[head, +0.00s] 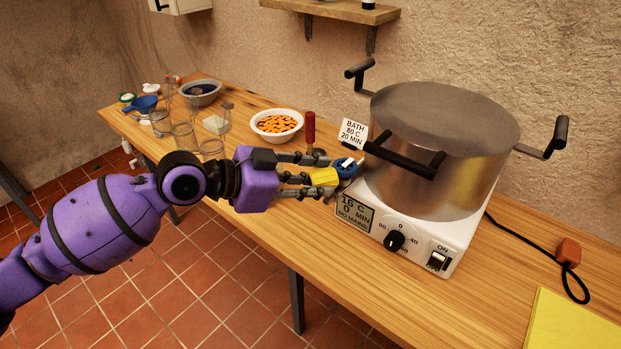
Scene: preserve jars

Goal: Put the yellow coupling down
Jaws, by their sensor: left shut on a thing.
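The yellow coupling (322,177) is between the fingers of my left gripper (316,174), which is shut on it. The gripper reaches in from the left and holds the coupling over the wooden table, just left of the white heater base. A blue round part with a white piece (346,168) sits right beside the coupling, close to the heater; I cannot tell whether they touch. The gripper's fingers hide part of the coupling. My right gripper is not in the picture.
A large steel pot (440,150) with black handles stands on the white heater (447,250). A bowl of orange pieces (276,124), a red-handled tool (310,128) and glass jars (184,135) stand behind. A yellow sheet (570,325) lies at the front right. Bare table (310,237) lies left of the heater.

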